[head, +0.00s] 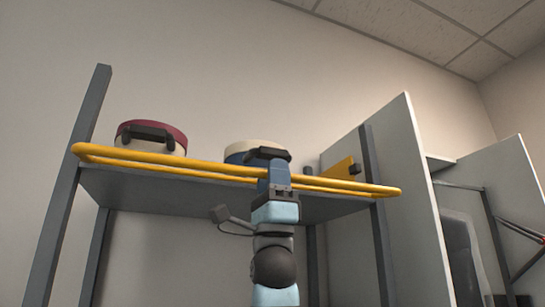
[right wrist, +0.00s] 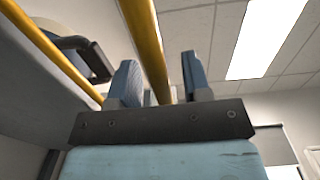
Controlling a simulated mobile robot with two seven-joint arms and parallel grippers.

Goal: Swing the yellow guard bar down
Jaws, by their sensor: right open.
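The yellow guard bar (head: 190,162) is a long loop of two near-parallel rods along the front of a high grey shelf. It stands at about the level of the shelf board. My right gripper (head: 279,172) reaches up from below to the bar, right of its middle. In the right wrist view, one yellow rod (right wrist: 147,42) passes between the two open fingers of my right gripper (right wrist: 162,80). The fingers are apart, with a gap on each side of the rod. A second yellow rod runs at the left of that view. My left gripper is not in view.
On the shelf (head: 150,188) stand a round cream box with a dark red lid (head: 150,135), a blue and cream round box (head: 240,152) and a yellow box (head: 340,168). Grey posts (head: 62,215) carry the shelf. A pale upright panel (head: 415,200) stands close at the right.

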